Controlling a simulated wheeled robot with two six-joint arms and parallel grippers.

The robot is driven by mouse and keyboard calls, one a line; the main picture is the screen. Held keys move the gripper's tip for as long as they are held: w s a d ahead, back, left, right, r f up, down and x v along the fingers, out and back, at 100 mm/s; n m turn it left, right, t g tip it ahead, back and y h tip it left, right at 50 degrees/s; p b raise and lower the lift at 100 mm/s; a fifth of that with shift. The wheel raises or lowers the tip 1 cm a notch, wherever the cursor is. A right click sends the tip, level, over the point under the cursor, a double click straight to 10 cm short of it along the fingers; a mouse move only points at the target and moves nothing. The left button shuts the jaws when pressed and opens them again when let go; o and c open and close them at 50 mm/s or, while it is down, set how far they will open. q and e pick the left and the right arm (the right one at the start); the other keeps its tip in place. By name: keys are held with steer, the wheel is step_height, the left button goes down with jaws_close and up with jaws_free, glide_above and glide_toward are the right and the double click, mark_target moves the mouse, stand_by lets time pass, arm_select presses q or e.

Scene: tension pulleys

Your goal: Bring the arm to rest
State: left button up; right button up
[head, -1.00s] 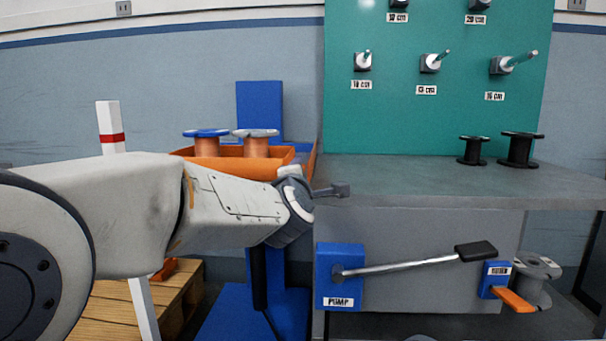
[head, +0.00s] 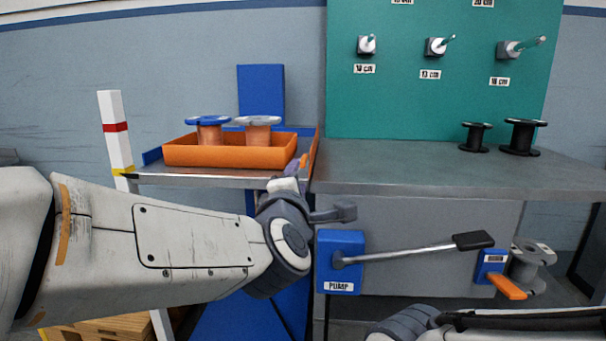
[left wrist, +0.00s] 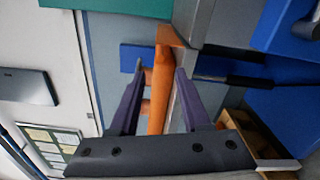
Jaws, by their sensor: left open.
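My left arm (head: 170,240) reaches in from the left of the head view, below the orange tray. Its gripper (head: 297,166) is mostly hidden behind the wrist, near the right end of the tray. In the left wrist view, the two purple fingers (left wrist: 160,70) are apart. Nothing is held between them, and the orange tray (left wrist: 160,85) shows beyond. Part of my right arm (head: 500,325) shows at the bottom right of the head view, but its gripper is out of view.
The orange tray (head: 230,157) holds two spools on a blue lift table (head: 215,180). Right of it are a grey bench (head: 420,175) with black spools, a pegboard (head: 430,100), a pump lever (head: 410,253) and an orange-handled switch (head: 495,275). A striped post (head: 115,130) stands left.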

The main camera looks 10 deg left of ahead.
arm_select(q)
steer(key=shift+f, duration=0.1)
steer(key=s+a+f+m+g+h, duration=0.15)
steer(key=f+m+g, duration=0.25)
steer(key=f+m, duration=0.45)
steer(key=s+a+f+m+g, duration=0.15)
steer(key=f+m+g, duration=0.3)
steer(key=f, duration=0.75)
steer(key=s+a+f+m+g+y, duration=0.2)
steer(key=s+a+f+m+g, duration=0.6)
steer(key=s+f, duration=0.4)
steer(key=s+d+r+m+g+h+p, duration=0.1)
steer(key=s+d+r+m+p, duration=0.1)
steer(key=s+d+r+p, duration=0.4)
steer(key=s+d+r+m+p, duration=0.3)
steer(key=s+r+p, duration=0.1)
steer(key=r, duration=0.4)
steer(key=s+d+r+m+g+h+p, duration=0.1)
steer(key=s+d+r+m+p, duration=0.1)
steer(key=s+d+r+p, duration=0.4)
step_height(320, 180, up, 38)
steer(key=w+a+p, duration=0.2)
steer(key=p, duration=3.3)
steer(key=shift+a+f+p, duration=0.15)
steer(key=shift+f+p, duration=0.05)
steer(key=shift+p, duration=0.1)
